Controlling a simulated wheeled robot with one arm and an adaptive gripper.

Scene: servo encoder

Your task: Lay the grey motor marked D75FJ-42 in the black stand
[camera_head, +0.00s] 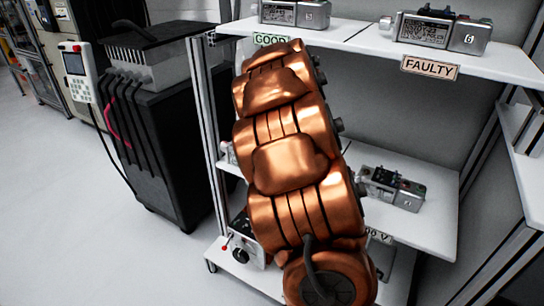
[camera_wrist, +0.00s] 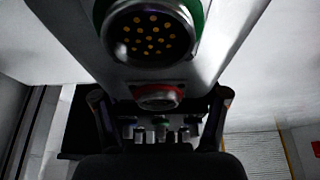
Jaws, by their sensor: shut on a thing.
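In the wrist view my gripper (camera_wrist: 160,112) has one dark finger on each side of a grey motor (camera_wrist: 215,30) and is shut on it. The motor's near end shows a big round connector with gold pins and a green ring, and a smaller red-ringed connector below. I cannot read its marking. In the head view my copper-coloured arm hides the gripper and the held motor. A black stand cannot be made out for certain; a dark shape (camera_wrist: 72,135) lies beyond the left finger in the wrist view.
The white top shelf (camera_head: 350,38) bears a grey unit (camera_head: 290,13) by the GOOD label and another (camera_head: 435,32) by the FAULTY label. A grey unit (camera_head: 400,190) sits on the lower shelf (camera_head: 425,220), right of my arm. A black cabinet (camera_head: 160,130) stands left.

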